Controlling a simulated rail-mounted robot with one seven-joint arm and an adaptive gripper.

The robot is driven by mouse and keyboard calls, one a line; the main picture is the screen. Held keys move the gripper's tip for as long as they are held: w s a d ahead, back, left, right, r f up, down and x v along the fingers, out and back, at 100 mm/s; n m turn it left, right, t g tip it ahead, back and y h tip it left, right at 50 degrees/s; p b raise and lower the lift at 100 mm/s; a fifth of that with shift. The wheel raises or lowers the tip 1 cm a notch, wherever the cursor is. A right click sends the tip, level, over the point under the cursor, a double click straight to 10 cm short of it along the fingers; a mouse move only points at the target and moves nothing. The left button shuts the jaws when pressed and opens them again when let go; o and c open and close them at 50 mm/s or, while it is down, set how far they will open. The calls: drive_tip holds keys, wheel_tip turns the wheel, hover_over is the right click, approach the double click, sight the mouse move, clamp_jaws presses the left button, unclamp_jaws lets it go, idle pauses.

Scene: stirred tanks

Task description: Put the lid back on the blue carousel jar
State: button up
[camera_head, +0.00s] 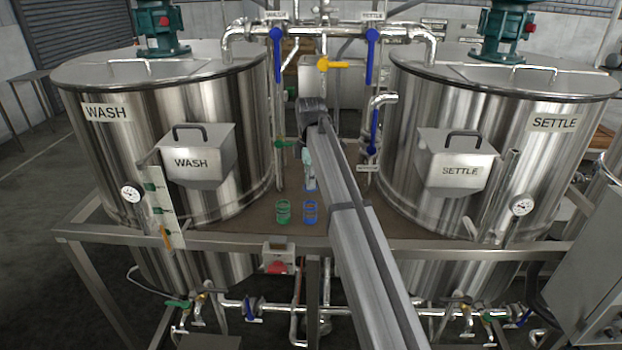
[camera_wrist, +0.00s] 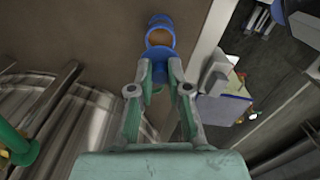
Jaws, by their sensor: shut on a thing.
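A blue ringed holder (camera_head: 310,211) stands nearer on the brown deck.
A green ringed holder (camera_head: 283,211) stands left of the blue one. The WASH tank (camera_head: 225,120) and SETTLE tank (camera_head: 400,120) flank the brown deck (camera_head: 262,222). Pipes with blue-handled valves (camera_head: 371,60) rise behind. A steel frame rail (camera_head: 200,243) runs along the front.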

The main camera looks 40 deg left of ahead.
sight(310, 204)
drive_tip(key=shift+f+b, duration=0.85)
drive_tip(key=shift+f, duration=1.9)
drive_tip(key=shift+f+p, duration=0.2)
drive_tip(key=shift+p, duration=0.2)
idle(0.8)
drive_tip(key=o, duration=1.3)
drive_tip(key=shift+r+p, duration=1.6)
drive_tip(key=shift+r, duration=1.95)
